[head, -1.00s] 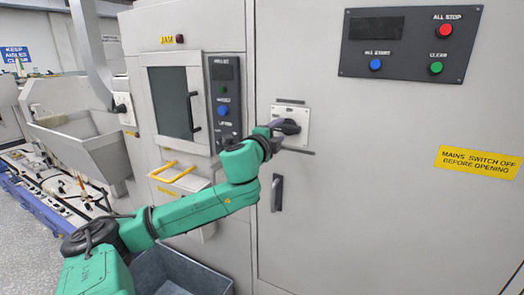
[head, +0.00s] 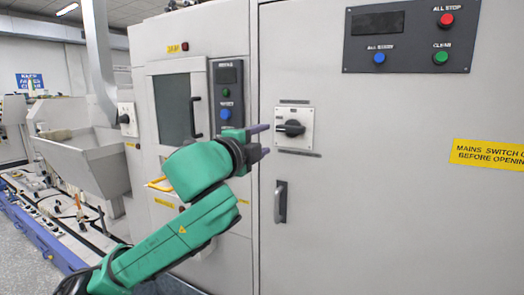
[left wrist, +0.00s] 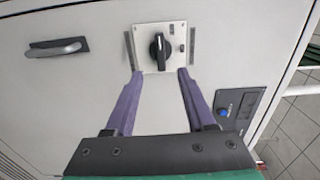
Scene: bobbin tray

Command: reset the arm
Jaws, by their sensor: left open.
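My left gripper (head: 264,141) is open and empty in front of the grey cabinet door, its two purple fingers apart. Its fingertips are just left of the black rotary switch (head: 291,128) on its pale plate (head: 305,116). In the left wrist view the fingers (left wrist: 157,84) point toward the same switch (left wrist: 158,48), which lies beyond and between the tips; no finger touches its knob. My green left arm reaches in from the lower left. My right gripper is not in view.
A door handle (head: 281,202) is below the switch. A button panel (head: 404,36) and a yellow warning label (head: 490,154) are on the door. A small control panel (head: 227,92) and a windowed door (head: 174,106) stand left. A sink-like trough (head: 90,163) is further left.

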